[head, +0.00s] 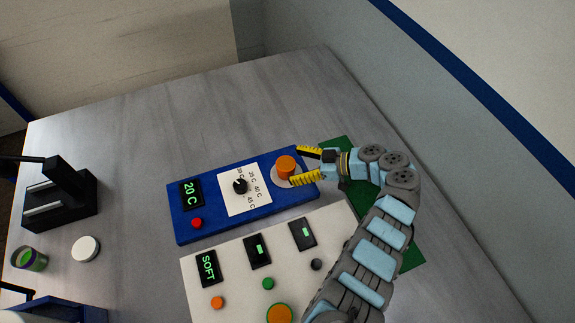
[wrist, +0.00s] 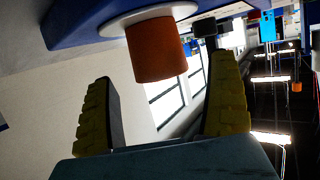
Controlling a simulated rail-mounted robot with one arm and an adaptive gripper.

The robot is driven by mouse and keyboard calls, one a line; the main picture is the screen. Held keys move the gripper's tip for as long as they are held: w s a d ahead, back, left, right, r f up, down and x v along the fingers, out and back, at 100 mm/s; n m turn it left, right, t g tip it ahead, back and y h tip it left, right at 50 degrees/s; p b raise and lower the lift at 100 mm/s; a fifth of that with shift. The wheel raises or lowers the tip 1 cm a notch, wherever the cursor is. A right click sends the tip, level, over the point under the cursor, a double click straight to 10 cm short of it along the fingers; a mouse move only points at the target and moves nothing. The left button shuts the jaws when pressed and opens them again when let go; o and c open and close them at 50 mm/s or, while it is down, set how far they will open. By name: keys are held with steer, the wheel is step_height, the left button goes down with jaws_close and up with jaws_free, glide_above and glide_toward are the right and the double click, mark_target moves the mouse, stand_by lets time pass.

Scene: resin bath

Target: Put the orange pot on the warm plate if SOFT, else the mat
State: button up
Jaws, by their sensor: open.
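The orange pot (head: 286,165) stands upright on the pale round plate (head: 278,181) at the right end of a blue unit (head: 225,221). Its display reads 20 C. My gripper (head: 297,165) is open, its yellow fingers on either side of the pot; I cannot tell if they touch it. In the wrist view the pot (wrist: 157,50) shows between and beyond the open fingertips. A white panel (head: 235,265) in front has a display (head: 207,268) reading SOFT. A green mat (head: 412,258) lies at the right, partly hidden under my arm.
The blue unit has a dial (head: 240,186) and a red button (head: 197,223). A black stand (head: 62,195), a jar with green contents (head: 30,259) and a white disc (head: 86,249) are at the left. The table behind the blue unit is clear; a wall runs along the right.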

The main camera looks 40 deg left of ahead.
steer(key=b+v, duration=0.2)
steer(key=v, duration=0.6)
steer(key=shift+w+d, duration=0.15)
steer(key=shift+d, duration=0.1)
